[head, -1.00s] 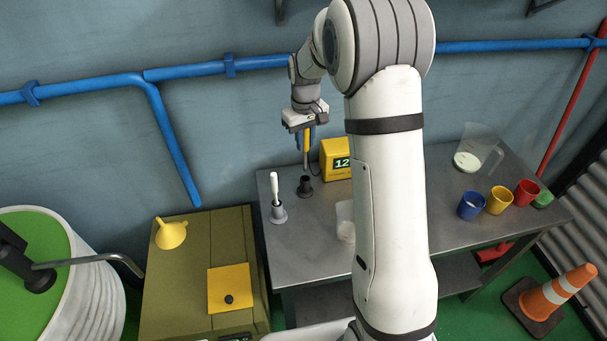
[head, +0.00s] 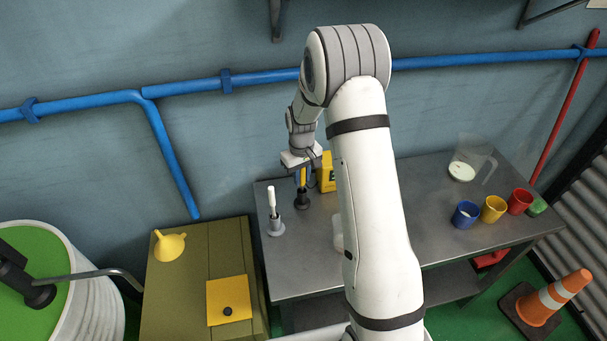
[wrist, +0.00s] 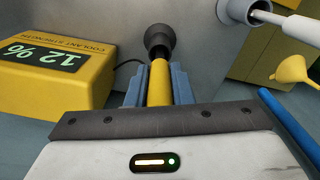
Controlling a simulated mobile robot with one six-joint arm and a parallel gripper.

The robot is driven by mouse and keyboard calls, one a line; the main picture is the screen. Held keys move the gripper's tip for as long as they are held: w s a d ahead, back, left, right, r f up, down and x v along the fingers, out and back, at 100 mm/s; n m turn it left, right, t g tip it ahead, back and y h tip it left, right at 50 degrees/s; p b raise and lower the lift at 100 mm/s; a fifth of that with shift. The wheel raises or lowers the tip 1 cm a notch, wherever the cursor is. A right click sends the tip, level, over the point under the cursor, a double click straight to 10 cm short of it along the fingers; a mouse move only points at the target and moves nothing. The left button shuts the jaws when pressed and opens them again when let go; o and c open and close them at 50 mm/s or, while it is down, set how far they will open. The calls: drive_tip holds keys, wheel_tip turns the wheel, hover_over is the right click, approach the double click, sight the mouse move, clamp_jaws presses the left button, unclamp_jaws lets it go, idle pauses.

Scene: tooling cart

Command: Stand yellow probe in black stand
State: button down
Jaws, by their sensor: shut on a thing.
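The yellow probe (wrist: 158,82) is between the blue fingers of my gripper (head: 302,176), which is shut on it. The probe points down, close to upright. The black stand (wrist: 159,38) is straight below it, and in the head view the stand (head: 302,201) is on the grey table. In the wrist view the probe's lower end lines up with the stand's open mouth and seems to reach into it. How deep the tip sits is hidden.
A yellow coolant meter (wrist: 50,75) is close beside the stand, with a cable. A grey stand with a white probe (head: 275,226) is to the left. Blue (head: 466,215), yellow and red cups and a clear jug (head: 470,160) are at the right.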

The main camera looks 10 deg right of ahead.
drive_tip(key=shift+f, duration=0.2)
drive_tip(key=c, duration=1.3)
unclamp_jaws()
wheel_tip(320, 180, up, 12)
drive_tip(key=shift+r+b, duration=0.15)
drive_tip(key=shift+b, duration=0.9)
drive_tip(key=s+r+m+t, duration=0.2)
drive_tip(key=s+r, duration=0.8)
drive_tip(key=s, duration=0.4)
drive_tip(key=shift+m+t, duration=0.7)
drive_tip(key=shift+m, duration=0.1)
drive_tip(key=s, duration=1.6)
drive_tip(key=shift+s+d+r, duration=0.2)
drive_tip(key=shift+d+r, duration=0.05)
drive_tip(key=shift+r, duration=0.15)
